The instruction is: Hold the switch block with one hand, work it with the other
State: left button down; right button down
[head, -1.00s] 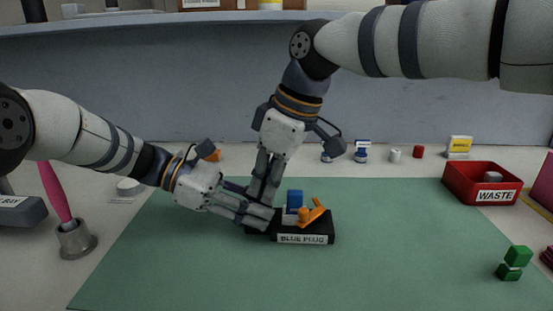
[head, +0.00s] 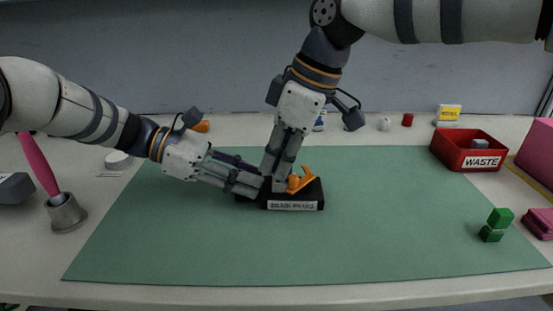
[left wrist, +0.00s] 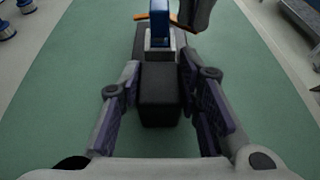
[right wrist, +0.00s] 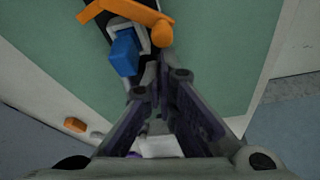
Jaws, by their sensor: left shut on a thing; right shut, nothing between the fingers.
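The switch block (head: 312,197) is a black base with a white label reading BLUE PLUG, lying on the green mat. An orange lever (head: 300,181) sits on its top, slanting up to the right; it also shows in the right wrist view (right wrist: 128,10). A blue plug (right wrist: 124,52) stands in a pale socket beside the lever, hidden behind my right gripper in the head view. My left gripper (head: 256,188) is shut on the block's left end, which shows between its fingers in the left wrist view (left wrist: 160,95). My right gripper (head: 274,184) is shut and empty, pointing down close beside the plug and lever.
A red WASTE bin (head: 468,160) stands at the right with a grey piece inside. A metal cup (head: 66,212) with a pink-handled tool stands left. The mat's front (head: 330,255) is clear.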

jog(key=shift+s+d+n+g, duration=0.2)
jog(key=shift+s+n+g, duration=0.15)
jog(key=shift+n, duration=0.35)
jog(key=shift+s+d+n, duration=0.3)
jog(key=shift+s+n, duration=0.05)
jog(key=shift+n, duration=0.45)
jog(key=n, duration=0.1)
jog(key=s+d+n+g, duration=0.1)
jog(key=shift+n, duration=0.3)
jog(key=d+n, duration=0.1)
jog(key=s+d+n+g, duration=0.1)
jog(key=n, duration=0.1)
jog(key=shift+n, duration=0.3)
jog(key=d+n, duration=0.1)
jog(key=n+g+h, duration=0.1)
jog(key=n, duration=0.1)
jog(key=shift+s+d+n, duration=0.1)
jog(key=shift+d+n, duration=0.2)
jog(key=shift+d, duration=0.1)
